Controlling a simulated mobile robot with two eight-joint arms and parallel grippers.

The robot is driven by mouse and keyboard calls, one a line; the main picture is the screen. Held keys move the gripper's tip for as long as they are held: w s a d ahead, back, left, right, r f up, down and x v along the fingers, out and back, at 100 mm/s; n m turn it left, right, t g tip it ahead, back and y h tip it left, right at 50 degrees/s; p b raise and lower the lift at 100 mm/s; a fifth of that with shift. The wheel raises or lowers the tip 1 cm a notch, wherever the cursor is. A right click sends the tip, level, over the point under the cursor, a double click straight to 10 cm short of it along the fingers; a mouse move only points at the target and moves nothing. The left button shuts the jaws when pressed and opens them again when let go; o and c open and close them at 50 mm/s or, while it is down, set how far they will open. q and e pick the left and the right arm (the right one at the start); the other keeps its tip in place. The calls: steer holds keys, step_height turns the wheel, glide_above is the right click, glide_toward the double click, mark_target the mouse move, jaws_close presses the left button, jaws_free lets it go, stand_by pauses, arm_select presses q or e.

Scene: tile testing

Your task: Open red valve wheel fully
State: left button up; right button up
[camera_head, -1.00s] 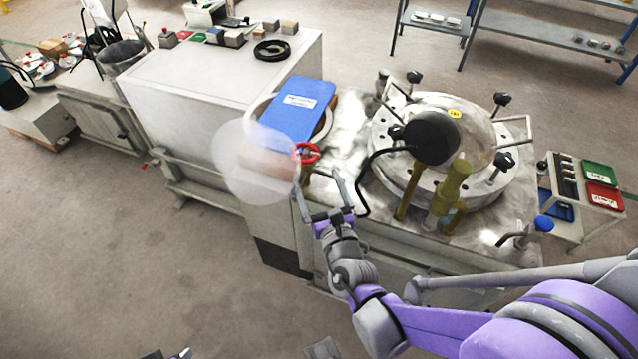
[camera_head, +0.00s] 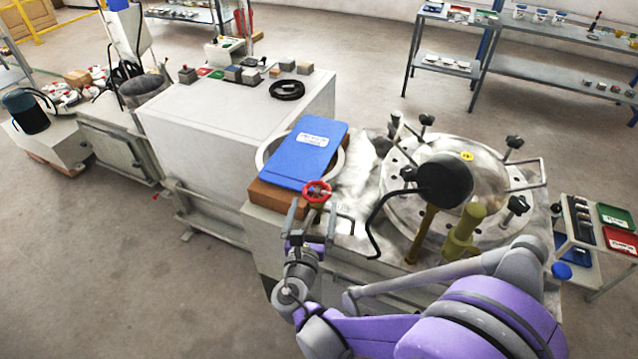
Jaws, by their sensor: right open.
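One finger is left of the wheel's stem and the other is to the right. From this view I cannot tell whether a finger touches the wheel. Nothing is seen between the fingers except the stem area behind them. My left gripper is not in the picture.
A round metal vessel lid (camera_head: 400,215) with black knobs stands right of the wheel, with a dark round lamp-like head (camera_head: 444,181) above it. A white cabinet (camera_head: 225,120) stands left; the floor at lower left is clear.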

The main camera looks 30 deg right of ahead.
mark_target(315, 183)
steer(key=x, duration=0.9)
steer(key=shift+a, duration=0.1)
steer(key=c, duration=1)
steer(key=shift+w+a+r+n+t+y, duration=0.1)
steer(key=shift+n+t+y, duration=0.8)
steer(key=shift+y, duration=0.5)
steer(key=shift+c, duration=0.2)
steer(key=shift+w+a+n+y+p, duration=0.1)
steer(key=shift+a+n+y+p, duration=0.2)
steer(key=shift+n+y, duration=0.35)
steer(key=shift+y, duration=0.25)
